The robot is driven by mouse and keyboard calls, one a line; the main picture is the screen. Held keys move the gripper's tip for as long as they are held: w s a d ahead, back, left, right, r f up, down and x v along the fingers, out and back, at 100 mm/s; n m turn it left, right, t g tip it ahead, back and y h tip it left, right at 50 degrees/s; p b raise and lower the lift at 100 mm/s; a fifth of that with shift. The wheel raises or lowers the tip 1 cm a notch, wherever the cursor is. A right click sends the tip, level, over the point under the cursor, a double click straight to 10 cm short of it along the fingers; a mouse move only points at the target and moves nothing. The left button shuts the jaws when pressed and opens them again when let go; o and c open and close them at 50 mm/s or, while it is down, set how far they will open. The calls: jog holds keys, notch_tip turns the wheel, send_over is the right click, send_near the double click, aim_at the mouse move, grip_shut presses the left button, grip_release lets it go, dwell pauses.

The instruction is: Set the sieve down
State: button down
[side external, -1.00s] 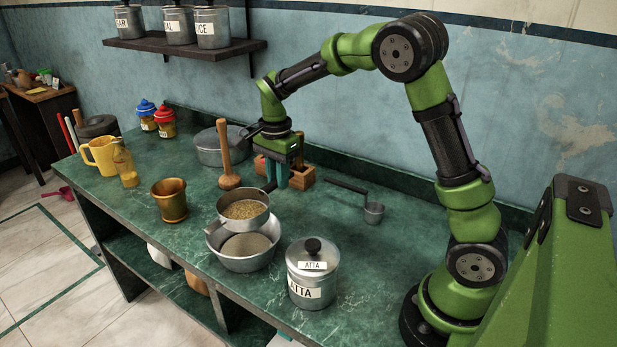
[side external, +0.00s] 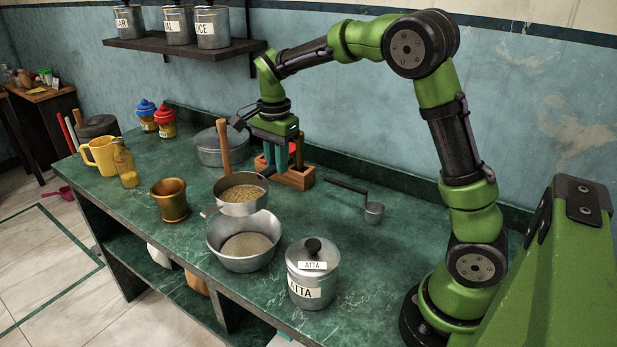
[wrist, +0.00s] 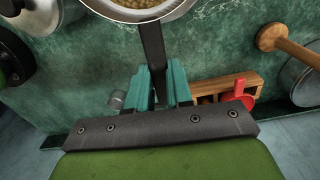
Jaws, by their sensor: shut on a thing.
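The sieve (side external: 228,205) is a round metal pan with grainy tan bran in it, and it also shows at the top edge of the wrist view (wrist: 140,16). My gripper (side external: 278,168) is shut on its dark handle, which runs between the teal fingers in the wrist view (wrist: 160,88). The sieve hangs level just behind the metal bowl (side external: 240,264), which holds pale sifted flour. It is no longer over the middle of the bowl. I cannot tell whether its underside is clear of the counter.
A wooden pestle (side external: 224,145) stands behind the sieve, with a lidded pot (side external: 208,152) behind. A brass mortar (side external: 170,203) is to the left. The ATTA canister (side external: 310,278) is at front right. A wooden box (side external: 296,180) and a long-handled ladle (side external: 373,212) are to the right.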

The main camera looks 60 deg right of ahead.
jog(key=r, duration=0.3)
jog(key=shift+s+r, duration=0.2)
jog(key=shift+r, duration=0.05)
jog(key=s+a+f+n, duration=0.1)
jog(key=s+f+n, duration=0.1)
jog(key=s+n, duration=1.55)
notch_tip(320, 180, down, 12)
jog(key=w+n, duration=0.1)
jog(key=w, duration=0.6)
jog(key=w+d+f, duration=0.1)
jog(key=w, duration=0.4)
jog(key=w+d, duration=0.1)
jog(key=w, duration=0.5)
jog(key=shift+d+f, duration=0.2)
jog(key=shift+f, duration=1.9)
jog(key=shift+f, duration=0.15)
jog(key=c, duration=1)
grip_release()
